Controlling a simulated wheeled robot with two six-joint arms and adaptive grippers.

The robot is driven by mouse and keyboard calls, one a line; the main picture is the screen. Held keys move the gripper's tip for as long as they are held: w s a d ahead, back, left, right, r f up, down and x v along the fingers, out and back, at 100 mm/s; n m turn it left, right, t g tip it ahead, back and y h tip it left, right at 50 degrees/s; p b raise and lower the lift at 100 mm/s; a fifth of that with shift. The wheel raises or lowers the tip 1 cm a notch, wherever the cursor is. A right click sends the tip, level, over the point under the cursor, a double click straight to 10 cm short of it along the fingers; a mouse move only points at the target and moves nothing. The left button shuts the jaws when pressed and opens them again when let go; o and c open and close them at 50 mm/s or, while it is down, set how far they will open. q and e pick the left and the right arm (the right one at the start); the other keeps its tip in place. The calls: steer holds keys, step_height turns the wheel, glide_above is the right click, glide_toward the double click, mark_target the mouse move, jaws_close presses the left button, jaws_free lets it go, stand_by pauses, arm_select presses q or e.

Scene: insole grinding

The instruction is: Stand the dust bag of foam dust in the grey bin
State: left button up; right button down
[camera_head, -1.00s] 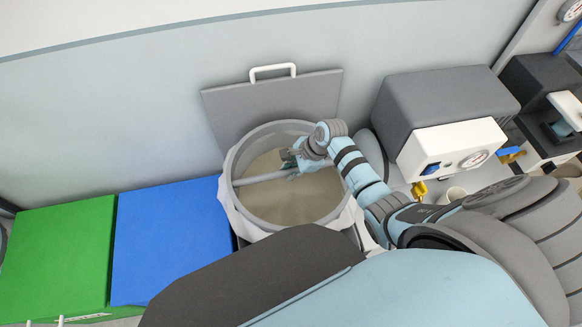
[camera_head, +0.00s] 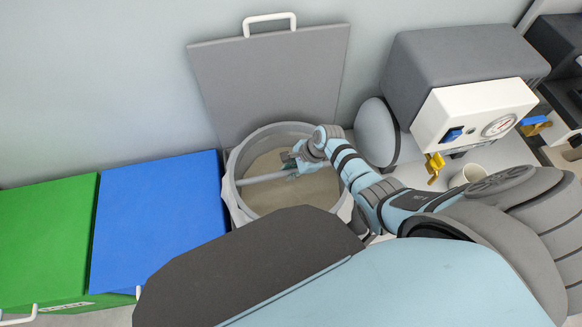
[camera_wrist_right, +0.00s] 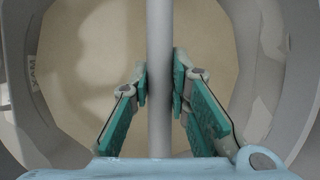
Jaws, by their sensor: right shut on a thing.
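The dust bag is a pale bag hanging from a round grey rim (camera_head: 238,163), with beige foam dust (camera_head: 285,190) inside and a grey bar (camera_head: 262,178) across its mouth. My right gripper (camera_head: 294,168) is shut on that bar. In the right wrist view, its green fingers (camera_wrist_right: 160,85) press the bar (camera_wrist_right: 160,125) from both sides. The bag looks upright, in front of the grey bin's raised lid (camera_head: 265,80). The bag and my arm hide most of the grey bin, so I cannot tell whether the bag's bottom touches it. My left gripper is out of view.
A blue bin (camera_head: 160,215) and a green bin (camera_head: 45,240), both with closed lids, stand to the left. A grey and white machine with a gauge (camera_head: 475,115) and a white cup (camera_head: 467,176) are on the right. A wall is close behind.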

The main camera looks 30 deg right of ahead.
mark_target(291, 188)
step_height(291, 188, down, 12)
steer(key=b, duration=0.9)
steer(key=shift+w+r, duration=0.1)
steer(key=shift+r, duration=0.05)
steer(key=shift+f+b, duration=0.45)
steer(key=shift+f, duration=0.05)
steer(key=c, duration=1.4)
jaws_free()
steer(key=shift+c, duration=0.2)
step_height(291, 188, up, 16)
steer(key=p, duration=1.7)
steer(key=shift+r, duration=0.2)
steer(key=shift+f, duration=0.15)
